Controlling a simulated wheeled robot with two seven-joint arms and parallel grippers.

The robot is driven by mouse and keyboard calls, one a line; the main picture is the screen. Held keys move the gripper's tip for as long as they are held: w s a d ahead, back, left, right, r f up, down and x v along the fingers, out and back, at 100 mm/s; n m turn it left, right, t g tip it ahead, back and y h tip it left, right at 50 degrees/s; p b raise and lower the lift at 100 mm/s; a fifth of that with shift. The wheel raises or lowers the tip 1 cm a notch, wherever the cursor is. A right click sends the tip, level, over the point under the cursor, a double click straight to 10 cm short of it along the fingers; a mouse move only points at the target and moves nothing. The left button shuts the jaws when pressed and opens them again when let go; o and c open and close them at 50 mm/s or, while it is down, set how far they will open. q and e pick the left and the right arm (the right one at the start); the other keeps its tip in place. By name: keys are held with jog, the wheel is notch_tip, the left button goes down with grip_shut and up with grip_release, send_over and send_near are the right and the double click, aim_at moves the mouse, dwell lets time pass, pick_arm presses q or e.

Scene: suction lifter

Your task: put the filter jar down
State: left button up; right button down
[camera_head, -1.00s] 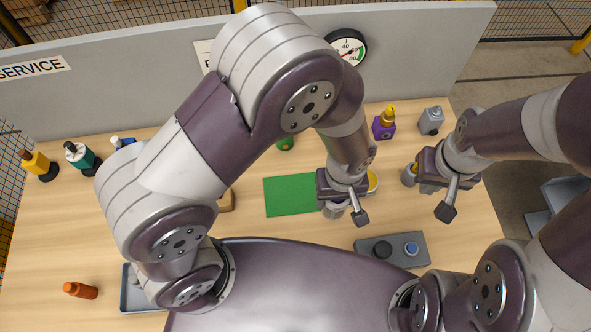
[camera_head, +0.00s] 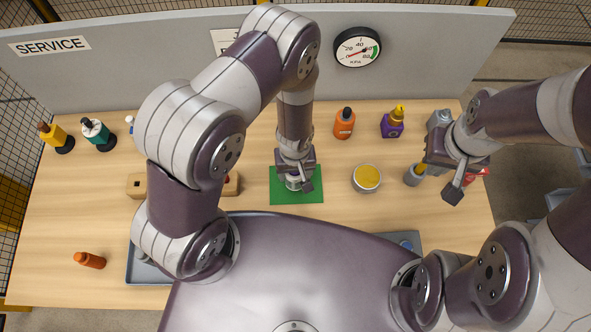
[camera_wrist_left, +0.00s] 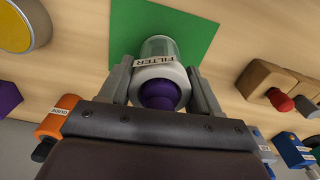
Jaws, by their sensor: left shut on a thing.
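The filter jar (camera_wrist_left: 160,60) has a clear glass body, a white band labelled FILTER and a purple knob. It sits between the two fingers of my left gripper (camera_wrist_left: 163,88), which is shut on it. In the head view my left gripper (camera_head: 297,177) holds the jar (camera_head: 294,184) over the green mat (camera_head: 283,198), within its edges. I cannot tell whether the jar's base touches the mat. My right gripper (camera_head: 440,172) is at the right, beside a grey cup (camera_head: 412,177) with a yellow stick; its fingers are not clear.
A round tin with a yellow top (camera_head: 367,178) stands right of the mat. A wooden block (camera_head: 137,186) is at the left. Behind are an orange bottle (camera_head: 344,124) and a purple bottle (camera_head: 391,125). A grey panel with a gauge (camera_head: 357,47) closes the back.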

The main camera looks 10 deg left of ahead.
pick_arm(q)
jog(key=shift+s+f, duration=0.1)
jog(key=shift+f, duration=0.7)
jog(key=shift+w+d, duration=0.15)
jog(key=shift+w, duration=0.15)
jog(key=shift+f, duration=0.2)
jog(key=o, duration=1.1)
jog(key=shift+s, duration=0.15)
jog(key=shift+r, duration=0.1)
